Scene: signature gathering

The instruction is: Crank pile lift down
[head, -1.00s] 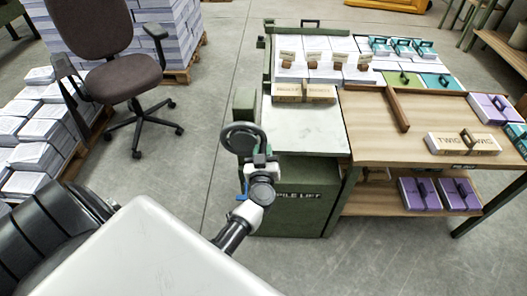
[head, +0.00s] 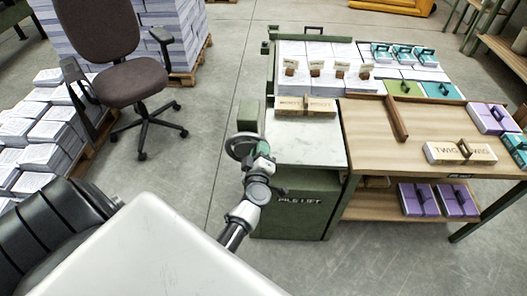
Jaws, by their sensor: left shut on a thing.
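The green pile lift (head: 298,217), lettered "PILE LIFT", stands in the middle of the head view. Its pale top plate (head: 305,148) is level, with a wooden-looking bundle (head: 305,106) at its back edge. A dark round crank wheel (head: 232,153) is on the lift's left side. My left gripper (head: 262,163) reaches up from below and is shut at the right side of the wheel, on what seems to be its handle. The gripper hides the handle itself. My right gripper is not in view.
Several paper stacks and green-banded bundles stand behind. An office chair (head: 122,90) and paper pallets are at left. The floor between chair and lift is clear.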

